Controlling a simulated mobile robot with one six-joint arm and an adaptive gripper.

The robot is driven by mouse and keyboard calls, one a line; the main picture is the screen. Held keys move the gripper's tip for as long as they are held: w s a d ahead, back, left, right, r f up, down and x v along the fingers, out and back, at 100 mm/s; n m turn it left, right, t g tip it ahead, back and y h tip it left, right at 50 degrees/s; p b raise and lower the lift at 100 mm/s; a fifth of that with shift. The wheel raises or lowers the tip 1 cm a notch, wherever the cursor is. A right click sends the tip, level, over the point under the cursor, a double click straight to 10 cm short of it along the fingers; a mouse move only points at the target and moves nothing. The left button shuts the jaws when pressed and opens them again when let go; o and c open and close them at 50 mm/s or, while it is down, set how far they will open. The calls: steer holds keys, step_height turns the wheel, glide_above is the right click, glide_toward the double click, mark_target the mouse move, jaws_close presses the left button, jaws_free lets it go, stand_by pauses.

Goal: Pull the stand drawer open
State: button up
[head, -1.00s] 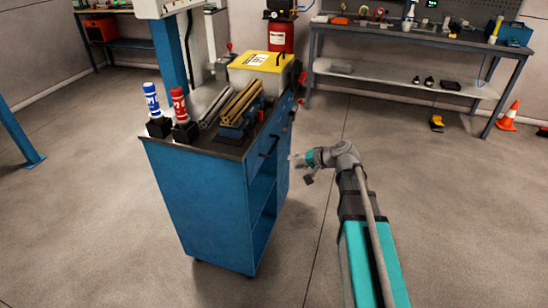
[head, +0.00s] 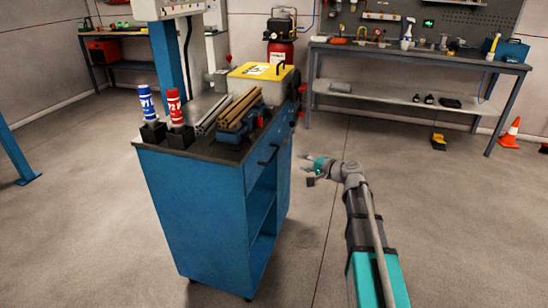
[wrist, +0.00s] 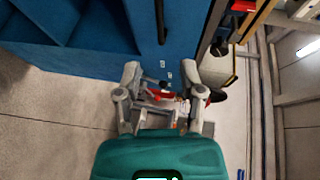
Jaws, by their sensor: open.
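The blue stand (head: 195,215) is in the middle of the head view, with a dark top. Its drawer (head: 258,168) is at the top of the right-hand face, above open shelves, and looks closed. A dark bar handle (head: 268,155) is on the drawer front. In the wrist view the handle (wrist: 160,22) is a dark bar near the top edge, ahead of my gripper (wrist: 160,80). My gripper (head: 307,169) is open and empty. It is to the right of the handle, apart from it, and points toward the stand.
A workbench (head: 420,58) stands at the back right. The floor right of the stand is clear.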

mark_target(274, 154)
steer(key=shift+a, duration=0.1)
steer(key=b+x, duration=0.2)
steer(key=x, duration=1.1)
steer(key=shift+w+a+f+b, duration=0.1)
steer(key=shift+w+a+b, duration=0.15)
steer(key=shift+b, duration=0.05)
steer(key=shift+c, duration=0.2)
jaws_close()
